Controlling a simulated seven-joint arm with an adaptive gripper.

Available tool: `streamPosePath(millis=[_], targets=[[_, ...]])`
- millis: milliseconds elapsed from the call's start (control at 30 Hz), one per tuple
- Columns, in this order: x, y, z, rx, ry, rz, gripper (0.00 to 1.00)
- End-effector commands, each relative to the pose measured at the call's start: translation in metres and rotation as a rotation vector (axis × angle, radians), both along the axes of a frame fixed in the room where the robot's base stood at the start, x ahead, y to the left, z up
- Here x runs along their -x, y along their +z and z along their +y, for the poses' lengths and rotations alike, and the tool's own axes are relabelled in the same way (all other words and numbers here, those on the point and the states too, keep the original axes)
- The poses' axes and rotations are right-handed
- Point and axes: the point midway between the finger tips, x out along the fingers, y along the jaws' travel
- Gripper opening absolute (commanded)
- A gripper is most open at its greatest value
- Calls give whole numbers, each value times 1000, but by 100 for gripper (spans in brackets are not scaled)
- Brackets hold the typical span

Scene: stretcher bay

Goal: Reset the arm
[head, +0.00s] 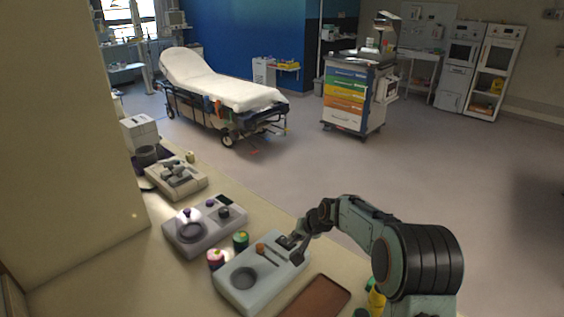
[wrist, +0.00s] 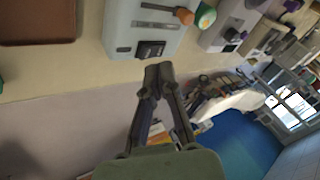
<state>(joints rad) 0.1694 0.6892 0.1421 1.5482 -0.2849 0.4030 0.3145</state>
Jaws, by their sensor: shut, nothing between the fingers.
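My gripper (head: 298,258) is at the right edge of a pale grey-blue device box (head: 233,287) on the counter. In the wrist view its two fingers (wrist: 159,70) come together at the tips, with nothing between them. The tips appear just beside a black rocker-like switch (wrist: 150,50) at the box's edge; I cannot tell whether they touch it. The box also shows in the wrist view (wrist: 118,30), with an orange-knobbed lever (wrist: 183,15) on it. In the head view the box has a round dark recess (head: 243,278).
A brown tray (head: 318,297) lies right of the box. Pink-white (head: 216,259) and green (head: 241,240) round items stand behind it. Further along the counter are a grey device (head: 205,226) and a beige one (head: 176,180). A stretcher (head: 222,88) and drawer cart (head: 352,97) stand on open floor.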

Motion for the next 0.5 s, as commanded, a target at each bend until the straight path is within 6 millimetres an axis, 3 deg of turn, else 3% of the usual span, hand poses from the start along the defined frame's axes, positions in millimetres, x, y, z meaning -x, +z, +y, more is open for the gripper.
streamPosePath(millis=[67,133,233,300,367,500], targets=[[-3,21,5,7,10,-41,0],[-5,56,9,21,20,-106,0],[15,121,17,54,36,-207,0],[46,155,19,89,43,-235,0],[81,172,19,125,55,-232,0],[175,181,8,213,88,-160,0]])
